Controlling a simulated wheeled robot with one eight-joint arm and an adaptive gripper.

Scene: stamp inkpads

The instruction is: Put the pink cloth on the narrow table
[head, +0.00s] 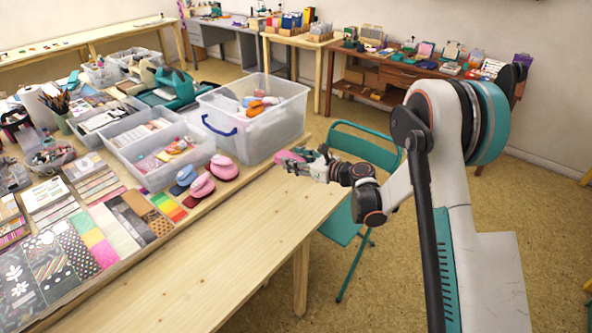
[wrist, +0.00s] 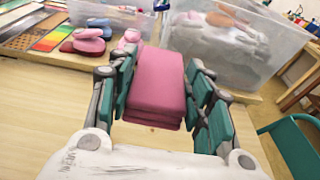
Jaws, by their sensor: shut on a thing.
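The pink cloth (wrist: 158,85) is a folded stack between the fingers of my gripper (wrist: 165,100) in the wrist view. My gripper is shut on it. In the head view the cloth (head: 290,156) shows as a small pink patch at the tip of my gripper (head: 298,163), over the right side of the near wooden table (head: 215,262). I cannot tell whether the cloth touches the tabletop. Which table is the narrow one is not clear; a long, slim table (head: 70,42) stands along the back left wall.
A clear bin (head: 262,135) of colourful items stands just left of my gripper. Pink stampers (head: 223,168) and paper sheets (head: 113,228) cover the table's left side. A teal chair (head: 345,232) stands at its right edge. The table's front strip is bare.

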